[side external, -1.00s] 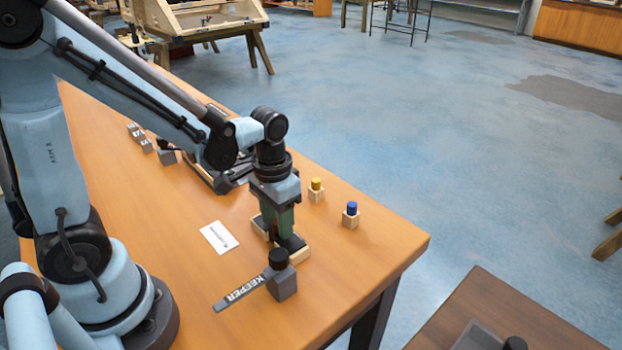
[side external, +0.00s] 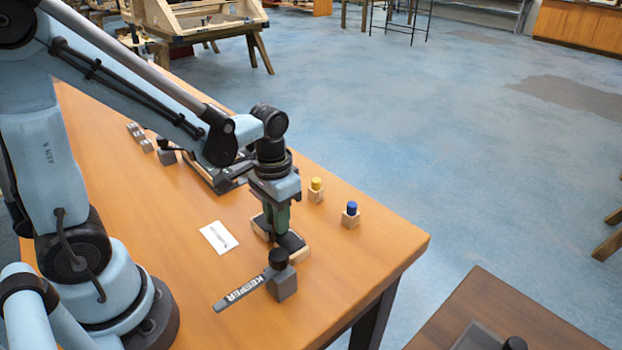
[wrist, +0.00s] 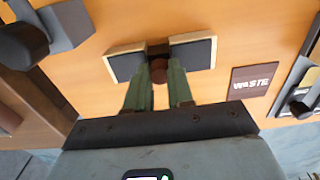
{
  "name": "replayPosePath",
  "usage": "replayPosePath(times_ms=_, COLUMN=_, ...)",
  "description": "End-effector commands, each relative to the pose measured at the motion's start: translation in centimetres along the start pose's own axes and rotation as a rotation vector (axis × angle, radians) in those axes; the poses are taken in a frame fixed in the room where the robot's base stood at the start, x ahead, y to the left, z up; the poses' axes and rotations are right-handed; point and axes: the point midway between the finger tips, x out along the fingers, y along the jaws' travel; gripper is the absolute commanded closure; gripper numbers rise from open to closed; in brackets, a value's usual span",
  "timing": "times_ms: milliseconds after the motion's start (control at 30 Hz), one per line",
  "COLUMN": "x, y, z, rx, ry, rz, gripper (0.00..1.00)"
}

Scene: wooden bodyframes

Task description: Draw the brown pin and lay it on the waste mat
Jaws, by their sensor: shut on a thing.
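My gripper (wrist: 159,76) has green fingers and is shut on the brown pin (wrist: 158,70), whose round top shows between the fingertips in the wrist view. The pin stands in the gap of a light wooden block (wrist: 108,50) with two dark pads. In the side external view, my gripper (side external: 277,222) points straight down at this block (side external: 294,247) and hides the pin. The waste mat (wrist: 252,80) is a dark brown square marked WASTE, to the right of the block in the wrist view. I cannot make it out in the side external view.
A grey keeper block with a black knob (side external: 279,260) and a lettered bar (side external: 240,292) stands close beside the wooden block. Yellow (side external: 316,184) and blue (side external: 351,209) pegs stand in small holders near the table edge. A white card (side external: 219,237) lies to the left.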

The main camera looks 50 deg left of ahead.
Motion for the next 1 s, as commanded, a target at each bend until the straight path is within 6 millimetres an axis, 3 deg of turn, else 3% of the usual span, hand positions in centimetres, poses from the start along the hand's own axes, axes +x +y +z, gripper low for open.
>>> replayPosePath(times_ms=667, x=-0.9, y=0.0, z=0.0, rx=0.000, ry=0.000, rz=0.000, gripper=1.00)
replayPosePath(times_ms=1000, x=-2.3, y=0.0, z=0.0, rx=0.000, ry=0.000, rz=0.000, gripper=1.00)
